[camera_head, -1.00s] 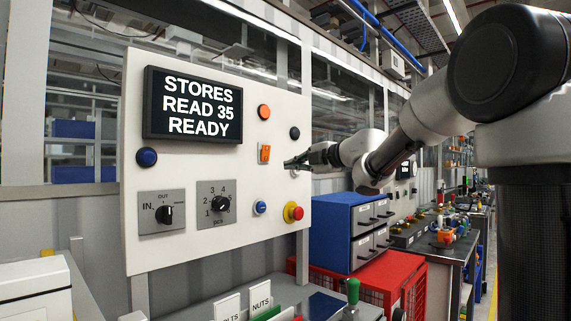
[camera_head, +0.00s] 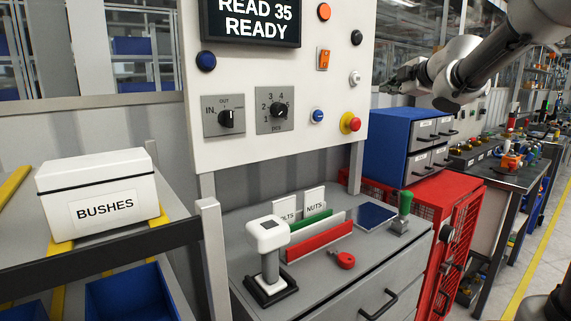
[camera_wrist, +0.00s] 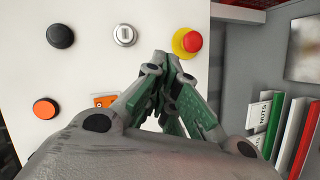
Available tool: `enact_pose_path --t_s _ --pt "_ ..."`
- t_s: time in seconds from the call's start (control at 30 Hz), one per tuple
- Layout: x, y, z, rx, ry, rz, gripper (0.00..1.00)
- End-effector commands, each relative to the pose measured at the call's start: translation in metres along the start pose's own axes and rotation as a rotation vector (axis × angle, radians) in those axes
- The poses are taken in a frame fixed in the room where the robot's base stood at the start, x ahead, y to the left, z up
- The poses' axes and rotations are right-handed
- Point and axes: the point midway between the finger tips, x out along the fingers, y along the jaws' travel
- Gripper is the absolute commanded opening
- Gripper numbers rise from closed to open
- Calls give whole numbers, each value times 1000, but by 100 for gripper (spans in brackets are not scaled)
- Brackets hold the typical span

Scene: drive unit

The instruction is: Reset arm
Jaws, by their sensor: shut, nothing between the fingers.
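My gripper (camera_head: 384,89) is in the upper right of the head view, in front of the right edge of the white control panel (camera_head: 290,140). In the wrist view my gripper (camera_wrist: 172,62) is shut with nothing in its fingers. I cannot tell any contact with the panel.
The panel carries a display (camera_head: 250,22), two rotary knobs (camera_head: 226,118) and several buttons. Below is a grey bench (camera_head: 385,265) with a white scanner on a stand (camera_head: 269,240). A white BUSHES box (camera_head: 98,192) is left. A blue drawer cabinet (camera_head: 385,150) stands on a red cage (camera_head: 470,210).

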Motion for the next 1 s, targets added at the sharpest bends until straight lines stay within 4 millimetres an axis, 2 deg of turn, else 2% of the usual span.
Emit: enact_pose_path --t_s 0.03,0.1,0.17,0.2,0.27,0.3,0.37,0.43,0.5,0.6,0.7,1.0 --pt "-9 -16 34 118 -128 -23 0" --pt "-36 -45 77 310 -321 -55 0" --pt "-67 -76 103 470 -471 -87 0" --pt "-90 -98 115 575 -562 -112 0" --pt "-125 -134 124 723 -684 -155 0" --pt "-149 -159 124 819 -757 -188 0" --pt "-184 -196 119 952 -851 -242 0" --pt "-223 -237 103 1096 -941 -315 0" --pt "-258 -275 81 1222 -1005 -394 0" --pt "-299 -316 45 1358 -1031 -496 0" --pt "-314 -328 24 1411 -973 -513 0" --pt "-320 -320 16 1401 -906 -480 0"
